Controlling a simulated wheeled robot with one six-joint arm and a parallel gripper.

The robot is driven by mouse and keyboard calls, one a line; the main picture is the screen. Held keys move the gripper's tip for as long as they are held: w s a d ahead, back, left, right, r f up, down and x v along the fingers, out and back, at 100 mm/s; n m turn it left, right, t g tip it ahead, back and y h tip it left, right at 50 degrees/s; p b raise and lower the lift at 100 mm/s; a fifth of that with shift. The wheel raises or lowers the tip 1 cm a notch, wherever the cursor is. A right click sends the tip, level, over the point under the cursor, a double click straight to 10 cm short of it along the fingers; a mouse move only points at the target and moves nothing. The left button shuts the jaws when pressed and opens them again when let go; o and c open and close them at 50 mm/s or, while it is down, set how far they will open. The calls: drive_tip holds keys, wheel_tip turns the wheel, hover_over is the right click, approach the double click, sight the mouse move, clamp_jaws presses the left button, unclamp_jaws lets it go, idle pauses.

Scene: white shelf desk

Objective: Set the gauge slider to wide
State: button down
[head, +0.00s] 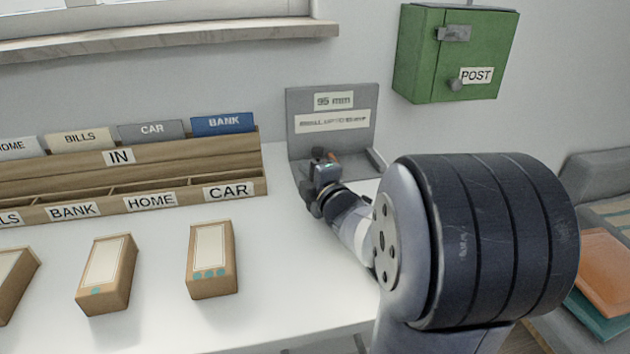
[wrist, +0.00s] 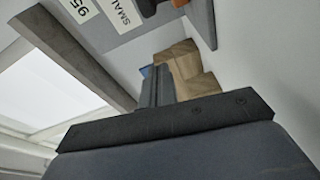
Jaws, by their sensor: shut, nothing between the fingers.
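The grey gauge (head: 365,98) stands upright at the back of the white desk, with a "95 mm" label above a second label whose small text is hard to read. My gripper (head: 322,158) is shut and empty, low in front of the gauge panel, and hides its lower middle. In the wrist view my closed fingers (wrist: 155,72) point up the picture, and the gauge panel (wrist: 110,40) shows at the top. A dark piece with an orange part (wrist: 178,3) is cut off at the top edge there; I cannot tell if it is the slider. Contact is unclear.
A wooden letter rack (head: 264,160) marked "IN" stands left of the gauge. Several parcels, one a brown box (head: 212,285), lie on the desk (head: 270,290) in front of it. A green POST box (head: 425,75) hangs on the wall, upper right. My arm covers the right side.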

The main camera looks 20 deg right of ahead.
drive_tip(key=w, duration=0.3)
drive_tip(key=shift+w+a+f, duration=0.1)
drive_tip(key=shift+w+f, duration=0.05)
drive_tip(key=shift+w, duration=0.25)
drive_tip(key=d, duration=0.2)
drive_tip(key=shift+w+d, duration=0.3)
drive_tip(key=shift+w, duration=0.05)
drive_tip(key=shift+w+d+f, duration=0.15)
drive_tip(key=shift+w+d, duration=0.05)
drive_tip(key=shift+d, duration=0.45)
drive_tip(key=shift+d+b, duration=0.35)
drive_tip(key=shift+d, duration=0.2)
